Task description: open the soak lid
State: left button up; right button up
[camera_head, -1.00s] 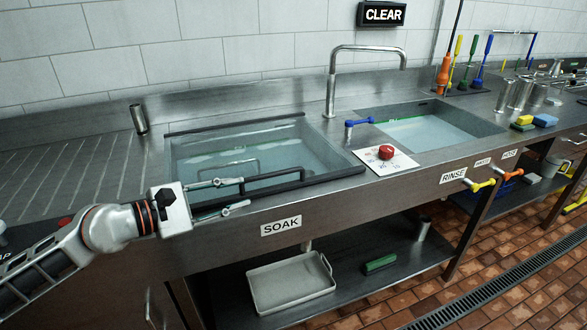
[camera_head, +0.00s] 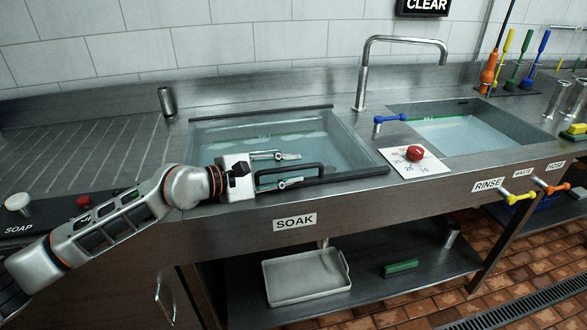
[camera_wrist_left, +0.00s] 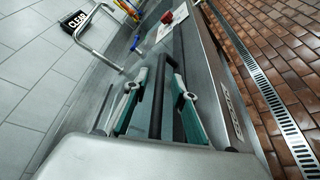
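The soak lid (camera_head: 352,174) is a clear panel with dark front and back edges, lying flat over the soak basin in the head view. Its black bar handle (camera_head: 292,168) stands near the front edge, above the SOAK label. The handle also shows in the wrist view (camera_wrist_left: 158,95). My left gripper (camera_head: 283,169) reaches in from the left with its fingers apart, one on each side of the handle bar. In the wrist view the left gripper (camera_wrist_left: 157,106) is open, and the bar runs between the teal-padded fingers. Contact cannot be told. My right gripper is not in view.
A tall faucet (camera_head: 366,70) stands behind the basins. To the right are a blue-handled lever (camera_head: 390,118), a card with a red knob (camera_head: 414,153) and the rinse basin (camera_head: 455,135). A steel cylinder (camera_head: 167,101) stands behind left. Below is a shelf with a tray (camera_head: 305,278).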

pick_arm(q)
jog(key=shift+w+d+f, duration=0.1)
jog(key=shift+w+d, duration=0.2)
jog(key=shift+d, duration=0.1)
grip_shut()
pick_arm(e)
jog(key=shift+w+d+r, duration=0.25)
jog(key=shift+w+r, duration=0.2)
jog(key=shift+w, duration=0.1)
pick_arm(q)
jog(key=w+a+r+n+g+p, duration=0.1)
jog(key=w+r, duration=0.4)
jog(key=r, duration=0.7)
jog(key=w+a+r+n+g+p, duration=0.1)
jog(key=w+r, duration=0.4)
jog(key=r, duration=0.8)
jog(key=shift+w+a+n+g+p, duration=0.25)
jog(key=shift+a+n+p, duration=0.4)
jog(key=shift+n+p, duration=0.4)
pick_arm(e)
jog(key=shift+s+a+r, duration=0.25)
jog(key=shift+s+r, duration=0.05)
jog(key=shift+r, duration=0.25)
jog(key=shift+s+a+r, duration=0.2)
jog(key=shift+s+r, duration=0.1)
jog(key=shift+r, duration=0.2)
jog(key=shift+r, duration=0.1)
